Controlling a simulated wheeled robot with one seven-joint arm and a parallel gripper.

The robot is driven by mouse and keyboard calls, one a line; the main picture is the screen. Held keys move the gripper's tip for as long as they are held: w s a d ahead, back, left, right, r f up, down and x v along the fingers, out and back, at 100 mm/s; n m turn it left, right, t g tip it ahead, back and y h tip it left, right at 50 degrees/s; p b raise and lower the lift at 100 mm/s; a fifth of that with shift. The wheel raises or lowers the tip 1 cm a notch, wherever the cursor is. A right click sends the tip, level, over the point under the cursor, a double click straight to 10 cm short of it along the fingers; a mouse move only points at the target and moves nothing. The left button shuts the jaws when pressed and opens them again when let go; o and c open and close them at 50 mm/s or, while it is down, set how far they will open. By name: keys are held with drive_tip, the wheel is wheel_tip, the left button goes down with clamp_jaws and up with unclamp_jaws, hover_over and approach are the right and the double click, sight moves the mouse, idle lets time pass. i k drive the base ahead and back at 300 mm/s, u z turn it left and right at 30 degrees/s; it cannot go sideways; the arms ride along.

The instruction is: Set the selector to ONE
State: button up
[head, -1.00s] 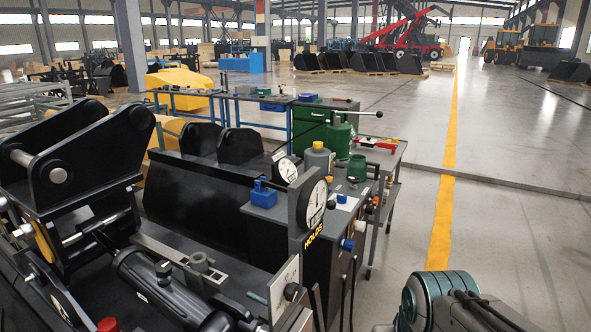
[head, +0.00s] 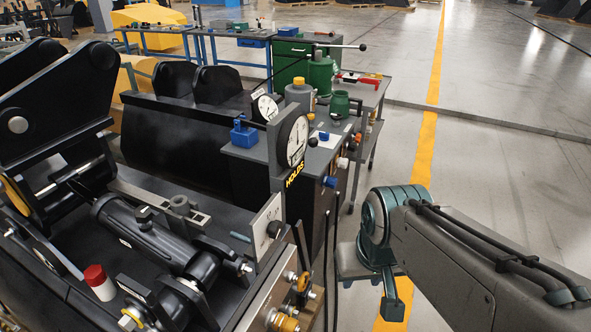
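A pale plate with a round black knob, which looks like the selector (head: 274,229), stands upright at the near right edge of the black bench in the head view. The plate is seen at a steep angle. Its marks are too small to read, so I cannot tell which position the knob points to. My arm comes in from the lower right and bends at a teal joint, to the right of the selector and apart from it.
A large dial gauge (head: 292,141) with a "HOLDS" label stands behind the selector. Brass and dark couplers (head: 285,320) stick out below it. Floor with a yellow line (head: 424,150) is open at right.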

sight(324, 135)
drive_tip(key=z, duration=0.4)
drive_tip(key=i, duration=0.7)
drive_tip(key=z, duration=0.85)
drive_tip(key=i, duration=1.6)
drive_tip(key=u, duration=0.9)
drive_tip(key=i, duration=0.95)
drive_tip(key=u, duration=0.7)
